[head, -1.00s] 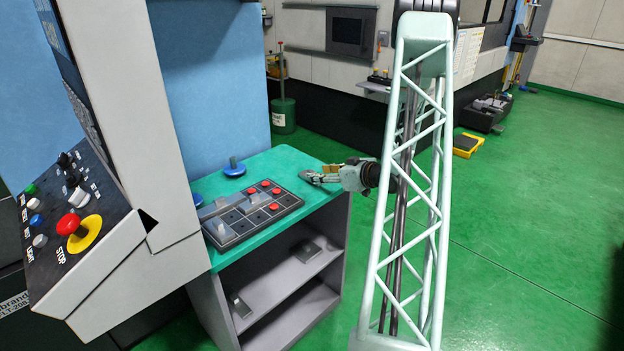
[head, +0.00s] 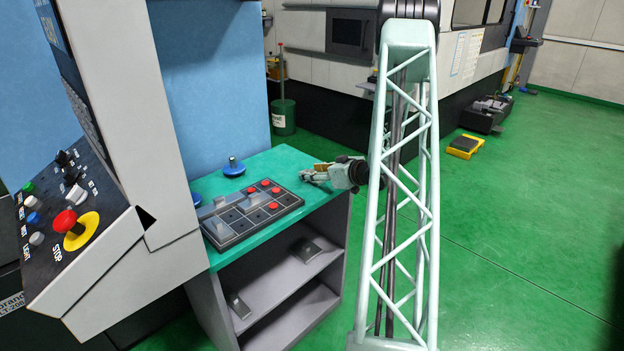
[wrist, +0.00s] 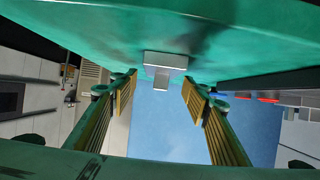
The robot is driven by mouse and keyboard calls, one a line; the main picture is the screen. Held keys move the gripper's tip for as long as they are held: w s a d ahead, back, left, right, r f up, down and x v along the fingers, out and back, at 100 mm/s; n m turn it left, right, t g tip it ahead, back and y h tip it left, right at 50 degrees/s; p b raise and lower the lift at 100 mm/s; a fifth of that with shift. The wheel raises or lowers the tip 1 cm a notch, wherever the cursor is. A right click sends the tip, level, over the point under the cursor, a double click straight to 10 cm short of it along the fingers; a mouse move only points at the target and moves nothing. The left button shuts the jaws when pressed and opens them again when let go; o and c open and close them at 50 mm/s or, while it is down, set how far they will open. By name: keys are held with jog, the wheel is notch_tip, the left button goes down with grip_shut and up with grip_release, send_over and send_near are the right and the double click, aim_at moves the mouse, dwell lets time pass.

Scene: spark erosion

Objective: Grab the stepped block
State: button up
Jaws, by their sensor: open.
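In the wrist view, which looks upside down, the small grey stepped block (wrist: 165,66) sits on the green tabletop, ahead of my gripper (wrist: 158,92) and in line with the gap between its fingers. The two fingers are apart, with nothing between their tips. In the head view, my gripper (head: 308,175) is low over the right part of the green-topped cabinet (head: 290,160). I cannot make out the stepped block there; the gripper seems to hide it.
A dark tray (head: 250,212) with red-topped pieces lies left of my gripper. A blue knob-topped piece (head: 233,168) stands behind the tray. Grey pieces (head: 306,250) lie on the shelf below. A control panel (head: 65,215) is at far left; green floor is open at right.

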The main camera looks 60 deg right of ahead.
aim_at(312, 170)
dwell(0.5)
jog(key=c, duration=1.1)
jog(key=shift+o, duration=0.2)
jog(key=shift+r, duration=0.15)
jog(key=shift+r+p, duration=0.6)
jog(key=shift+r, duration=0.95)
jog(key=s+a+r+p, duration=0.1)
jog(key=s+a+p, duration=0.1)
jog(key=s+a, duration=0.7)
jog(key=s, duration=0.4)
jog(key=shift+r, duration=0.3)
